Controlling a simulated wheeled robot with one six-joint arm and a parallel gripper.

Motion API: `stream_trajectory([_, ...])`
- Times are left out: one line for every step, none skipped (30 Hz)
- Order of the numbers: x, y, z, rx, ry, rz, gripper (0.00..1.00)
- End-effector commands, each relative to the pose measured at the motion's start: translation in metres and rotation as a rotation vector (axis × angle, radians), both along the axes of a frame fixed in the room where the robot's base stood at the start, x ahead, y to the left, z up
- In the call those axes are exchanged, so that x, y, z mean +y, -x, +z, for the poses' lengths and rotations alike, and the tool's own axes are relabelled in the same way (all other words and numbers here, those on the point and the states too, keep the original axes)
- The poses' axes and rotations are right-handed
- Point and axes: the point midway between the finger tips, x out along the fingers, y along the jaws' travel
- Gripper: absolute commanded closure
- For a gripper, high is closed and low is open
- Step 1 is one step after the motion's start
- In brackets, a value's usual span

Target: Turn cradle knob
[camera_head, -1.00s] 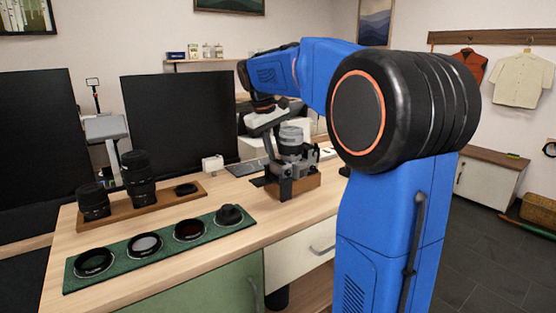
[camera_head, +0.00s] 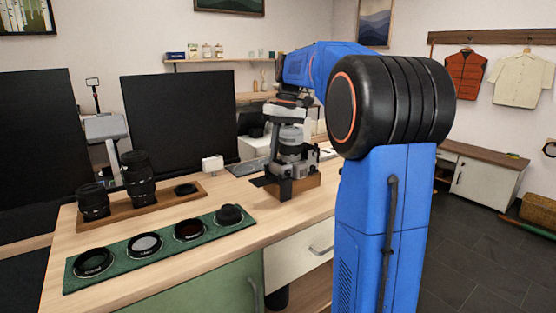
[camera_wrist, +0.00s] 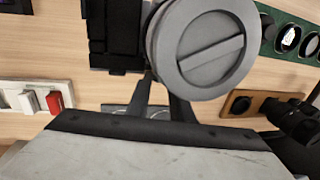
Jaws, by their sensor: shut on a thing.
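In the wrist view a large grey disc with a raised bar (camera_wrist: 208,45) fills the upper middle. My gripper (camera_wrist: 158,80) reaches in beside and partly below this disc, its two dark fingers converging. The fingers are shut on the cradle knob, which is mostly hidden behind the disc and fingertips. In the head view my wrist is over the cradle and the fingers are hard to make out.
A green mat (camera_head: 120,262) with several round filters lies at the front left. A wooden tray (camera_head: 160,203) with dark lenses is behind it. A white box with a red switch (camera_wrist: 55,100) shows in the wrist view.

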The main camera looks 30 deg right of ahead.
Motion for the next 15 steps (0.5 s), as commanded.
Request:
stream_trajectory([-0.0019,-0.0001,-0.0011,0.004,-0.032,-0.004,0.96])
stream_trajectory([-0.0028,-0.0001,-0.0009,0.004,-0.054,-0.004,0.96])
stream_trajectory([-0.0034,-0.0001,-0.0006,0.002,-0.082,-0.003,0.96])
stream_trajectory([-0.0036,0.0,-0.001,0.005,-0.104,-0.004,0.96])
stream_trajectory([-0.0041,0.0001,-0.0012,0.006,-0.123,-0.004,0.96])
stream_trajectory([-0.0042,-0.0001,-0.0013,0.005,-0.143,-0.003,0.96])
stream_trajectory([-0.004,-0.0001,-0.0013,0.007,-0.155,-0.002,0.96])
stream_trajectory([-0.0037,-0.0002,-0.0011,0.007,-0.164,-0.001,0.96])
stream_trajectory([-0.0039,-0.0001,-0.0012,0.007,-0.174,-0.001,0.96])
stream_trajectory([-0.0044,0.0,-0.0015,0.008,-0.185,-0.002,0.96])
stream_trajectory([-0.0049,-0.0002,-0.0018,0.008,-0.2,-0.003,0.96])
stream_trajectory([-0.006,-0.0001,-0.0023,0.009,-0.227,-0.003,0.96])
stream_trajectory([-0.0062,0.0,-0.0024,0.01,-0.251,-0.003,0.96])
stream_trajectory([-0.0072,-0.0001,-0.0025,0.01,-0.273,-0.003,0.96])
stream_trajectory([-0.0078,-0.0002,-0.0034,0.013,-0.305,-0.004,0.96])
